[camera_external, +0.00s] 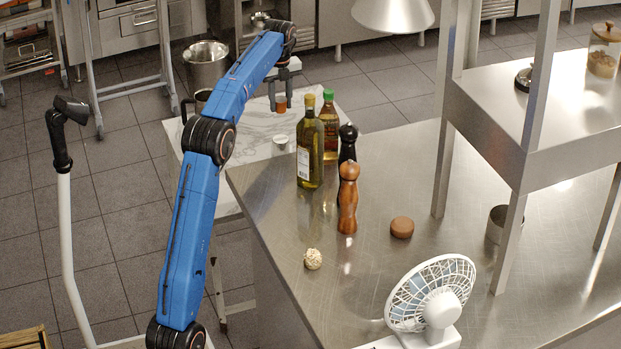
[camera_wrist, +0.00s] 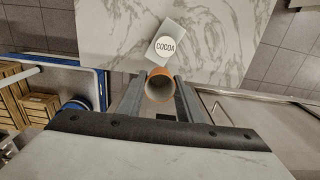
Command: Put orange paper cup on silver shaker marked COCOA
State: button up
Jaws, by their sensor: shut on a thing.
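My gripper (camera_external: 281,95) is shut on the orange paper cup (camera_external: 281,103) and holds it above the white marble top. In the wrist view, the orange paper cup (camera_wrist: 160,72) sits between the two fingers (camera_wrist: 158,88), its round open end facing the camera. The silver shaker marked COCOA (camera_wrist: 167,43) is just beyond the cup in the wrist view, its round white label readable. In the external view, a small pale thing (camera_external: 281,142) on the marble below the gripper may be the shaker.
The marble top (camera_external: 240,125) holds a dark mug (camera_external: 201,100) and a metal pot (camera_external: 206,65) stands behind. Oil bottles (camera_external: 310,150) and pepper mills (camera_external: 348,200) stand on the steel table (camera_external: 430,240), close right of my gripper. The marble around the shaker looks clear.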

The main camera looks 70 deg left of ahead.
jog(key=a+f, duration=0.3)
send_over(281, 139)
notch_tip(281, 139, down, 5)
jog(key=shift+s+r, duration=0.1)
jog(key=shift+f, duration=2.6)
jog(key=shift+f, duration=0.15)
jog(key=o, duration=1.1)
notch_tip(281, 139, up, 12)
jog(key=shift+r, duration=0.2)
